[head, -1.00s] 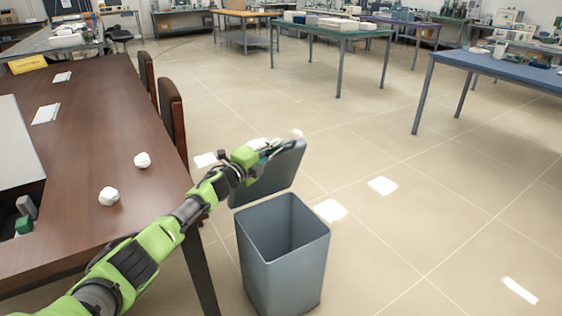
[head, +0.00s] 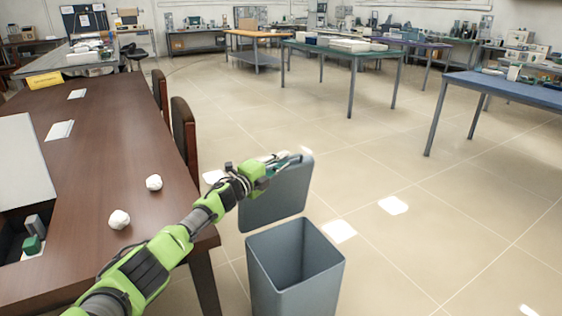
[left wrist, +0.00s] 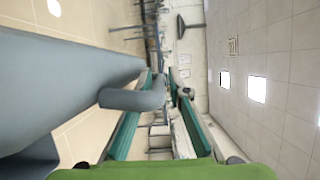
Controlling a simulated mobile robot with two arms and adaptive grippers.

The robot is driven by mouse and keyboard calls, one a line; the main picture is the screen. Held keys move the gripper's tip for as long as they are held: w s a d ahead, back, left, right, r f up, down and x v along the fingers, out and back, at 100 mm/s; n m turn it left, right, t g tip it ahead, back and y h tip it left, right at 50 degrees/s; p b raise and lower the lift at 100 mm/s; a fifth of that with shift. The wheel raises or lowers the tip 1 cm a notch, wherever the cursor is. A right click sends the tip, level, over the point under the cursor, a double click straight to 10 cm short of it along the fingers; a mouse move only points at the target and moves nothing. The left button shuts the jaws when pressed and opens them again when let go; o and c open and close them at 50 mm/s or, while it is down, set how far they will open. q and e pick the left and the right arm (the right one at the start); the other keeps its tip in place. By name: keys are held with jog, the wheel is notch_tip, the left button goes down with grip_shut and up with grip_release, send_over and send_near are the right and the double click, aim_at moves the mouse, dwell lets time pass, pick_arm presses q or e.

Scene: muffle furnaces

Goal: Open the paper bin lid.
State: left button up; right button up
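The grey paper bin (head: 295,275) stands on the floor to the right of the wooden desk, its mouth uncovered and its inside visible. Its grey lid (head: 275,200) is swung up at the back edge and stands steeply raised. My left gripper (head: 285,161) is at the upper edge of the lid. In the left wrist view the lid (left wrist: 60,85) fills the left side, and a rounded grey tab overlaps one green finger. The fingers of the left gripper (left wrist: 162,84) are apart, with no object clamped between them. My right gripper is not in view.
The wooden desk (head: 100,180) on the left carries two crumpled white paper balls (head: 136,202), with chairs (head: 184,135) along its edge. My left arm reaches over the desk corner. The floor right of the bin is clear up to the blue table (head: 510,88).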

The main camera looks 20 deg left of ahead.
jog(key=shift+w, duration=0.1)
pick_arm(q)
jog(key=shift+s+a, duration=0.1)
jog(key=shift+s, duration=0.2)
jog(key=v, duration=1.1)
jog(key=shift+s, duration=0.2)
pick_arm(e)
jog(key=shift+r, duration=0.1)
